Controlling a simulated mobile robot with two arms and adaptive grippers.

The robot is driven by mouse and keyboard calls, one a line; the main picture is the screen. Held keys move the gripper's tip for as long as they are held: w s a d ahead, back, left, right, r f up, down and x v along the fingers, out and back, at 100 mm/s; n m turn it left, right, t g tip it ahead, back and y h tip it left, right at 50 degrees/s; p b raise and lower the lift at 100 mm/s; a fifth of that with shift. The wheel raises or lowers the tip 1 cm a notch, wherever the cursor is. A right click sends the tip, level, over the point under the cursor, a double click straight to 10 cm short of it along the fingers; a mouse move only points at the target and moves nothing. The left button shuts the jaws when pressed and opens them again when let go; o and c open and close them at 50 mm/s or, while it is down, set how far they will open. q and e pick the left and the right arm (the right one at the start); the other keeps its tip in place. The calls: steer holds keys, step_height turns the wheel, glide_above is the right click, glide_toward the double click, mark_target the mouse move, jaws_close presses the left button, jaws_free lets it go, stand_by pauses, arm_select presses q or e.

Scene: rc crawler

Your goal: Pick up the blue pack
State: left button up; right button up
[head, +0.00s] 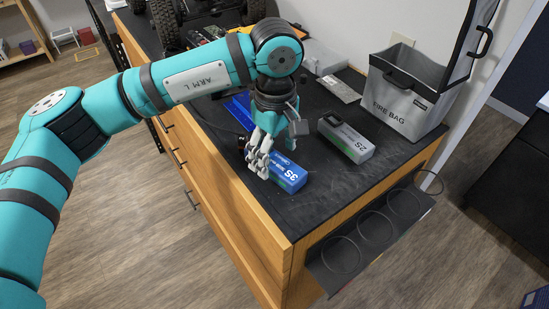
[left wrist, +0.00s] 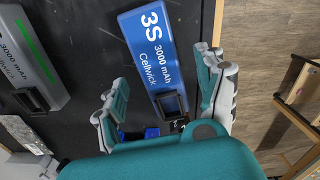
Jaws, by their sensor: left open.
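The blue pack (head: 289,174), marked 3S, lies flat on the dark bench top near its front edge. It also shows in the left wrist view (left wrist: 150,45), with its connector end (left wrist: 171,104) toward my gripper. My left gripper (head: 266,154) is open over the rear part of the pack and hides some of it. In the left wrist view my left gripper (left wrist: 162,68) has one finger on each side of the pack's connector end, with a visible gap on the left side. Whether the fingers touch the pack cannot be told. My right gripper is not in view.
A grey pack (head: 347,138) marked 2S lies to the right of the blue one. An open fire bag (head: 406,100) stands at the bench's right. A rack with rings (head: 370,237) hangs off the near end. A wheeled crawler (head: 168,22) is at the back.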

arm_select(q)
step_height(320, 180, down, 2)
steer(key=shift+w+a+f+p, duration=0.1)
steer(key=shift+p, duration=0.25)
steer(key=shift+f, duration=0.35)
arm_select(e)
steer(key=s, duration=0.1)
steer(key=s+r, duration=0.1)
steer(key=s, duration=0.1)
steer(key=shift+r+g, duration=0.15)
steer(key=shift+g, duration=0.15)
arm_select(q)
steer(key=shift+c, duration=0.4)
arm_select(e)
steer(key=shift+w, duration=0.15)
arm_select(q)
steer(key=c, duration=1.4)
jaws_close()
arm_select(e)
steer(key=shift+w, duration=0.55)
arm_select(q)
steer(key=shift+r, duration=0.1)
